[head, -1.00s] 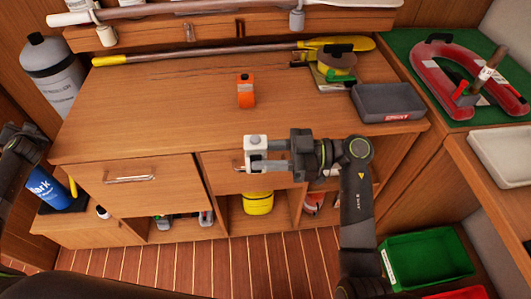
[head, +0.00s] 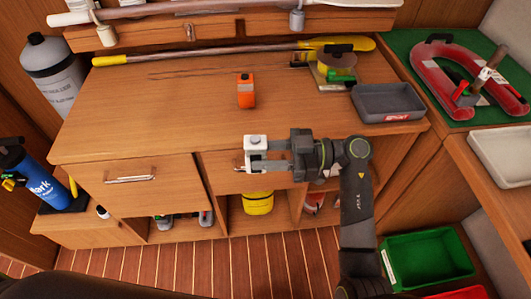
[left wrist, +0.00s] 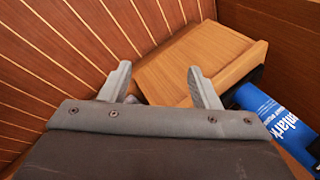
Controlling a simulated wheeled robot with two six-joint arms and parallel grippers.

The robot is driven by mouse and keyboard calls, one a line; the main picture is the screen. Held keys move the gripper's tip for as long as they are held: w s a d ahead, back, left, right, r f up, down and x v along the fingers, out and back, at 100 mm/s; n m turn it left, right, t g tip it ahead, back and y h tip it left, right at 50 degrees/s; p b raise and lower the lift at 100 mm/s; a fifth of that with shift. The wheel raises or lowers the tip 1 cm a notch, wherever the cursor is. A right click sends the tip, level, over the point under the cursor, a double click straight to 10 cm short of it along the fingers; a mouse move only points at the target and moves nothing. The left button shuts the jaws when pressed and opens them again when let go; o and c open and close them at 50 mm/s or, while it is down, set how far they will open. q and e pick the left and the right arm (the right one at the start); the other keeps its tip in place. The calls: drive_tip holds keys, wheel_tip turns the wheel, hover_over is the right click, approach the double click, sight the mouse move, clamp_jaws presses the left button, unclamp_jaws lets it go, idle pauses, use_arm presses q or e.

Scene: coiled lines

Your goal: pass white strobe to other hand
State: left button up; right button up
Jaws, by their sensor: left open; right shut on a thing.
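The white strobe (head: 256,146) is a small white block with a round knob on top. My right gripper (head: 262,153) is shut on it and holds it in front of the counter's front edge, above the floor. My left gripper (left wrist: 158,70) is open and empty in the left wrist view, its two grey fingers spread over the plank floor and a low wooden ledge. The left gripper's fingers cannot be made out in the head view.
An orange block (head: 245,92) stands on the wooden counter (head: 160,115). A blue cylinder (head: 42,183) stands at the left. A green crate (head: 428,258) is on the floor at right.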

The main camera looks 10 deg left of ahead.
use_arm(q)
drive_tip(key=s+d+f+g+h, duration=0.15)
drive_tip(key=s+d, duration=0.25)
drive_tip(key=s, duration=0.4)
drive_tip(key=s+d+f, duration=0.3)
drive_tip(key=s+d, duration=0.1)
drive_tip(key=s, duration=0.3)
drive_tip(key=w+d+f+n, duration=0.1)
drive_tip(key=w+d+f, duration=0.1)
drive_tip(key=d, duration=0.6)
drive_tip(key=w+d+f+n+h, duration=0.1)
drive_tip(key=w+d+f+n, duration=0.1)
drive_tip(key=d, duration=0.6)
drive_tip(key=w+d+f+n+h, duration=0.1)
drive_tip(key=w+d+f, duration=0.3)
drive_tip(key=d, duration=0.4)
drive_tip(key=shift+w+f, duration=0.2)
drive_tip(key=shift+w, duration=0.1)
